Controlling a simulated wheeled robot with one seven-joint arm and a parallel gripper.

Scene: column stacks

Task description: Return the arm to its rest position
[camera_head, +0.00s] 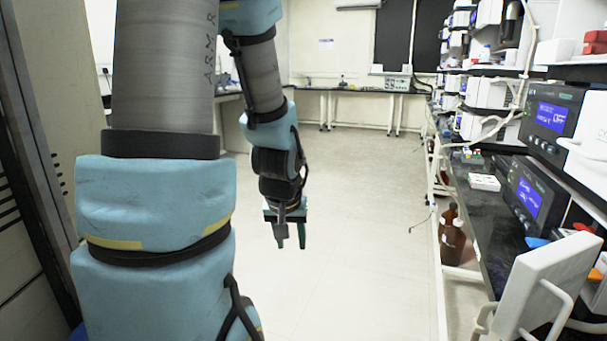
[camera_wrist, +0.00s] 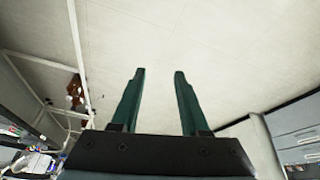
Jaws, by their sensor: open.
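My gripper (camera_head: 290,243) hangs at the end of my blue and grey arm, pointing down over the open floor in the head view. In the wrist view its two green fingers (camera_wrist: 160,72) stand apart with only pale floor between them. The gripper is open and holds nothing. My arm is bent, with its upper part large in the left half of the head view. The gripper touches nothing that I can see.
A dark bench (camera_head: 480,222) with instruments (camera_head: 527,190) and shelves runs along the right. Brown bottles (camera_head: 452,240) stand below it. A grey cabinet (camera_head: 40,130) is close on the left. A far bench (camera_head: 350,90) lines the back. The middle floor (camera_head: 350,220) is clear.

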